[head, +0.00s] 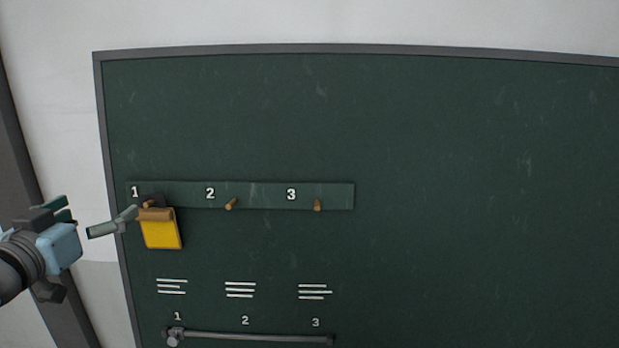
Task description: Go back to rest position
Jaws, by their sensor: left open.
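My left gripper (128,216) reaches in from the left, its jaws open. A grey finger part points at the upper left edge of a yellow tag-like piece with a tan top (162,230). This piece hangs at the peg marked 1 on the dark green rail. The finger tip is very close to it; I cannot tell whether they touch. The peg 1 area is partly hidden by the tan top and a dark part. My right gripper is not in view.
The rail (265,195) also has a bare peg 2 (231,204) and a bare peg 3 (317,205). A grey bar (250,337) runs along the bottom under white marks. The green board (470,200) is clear on the right; its grey frame (112,190) edges the left.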

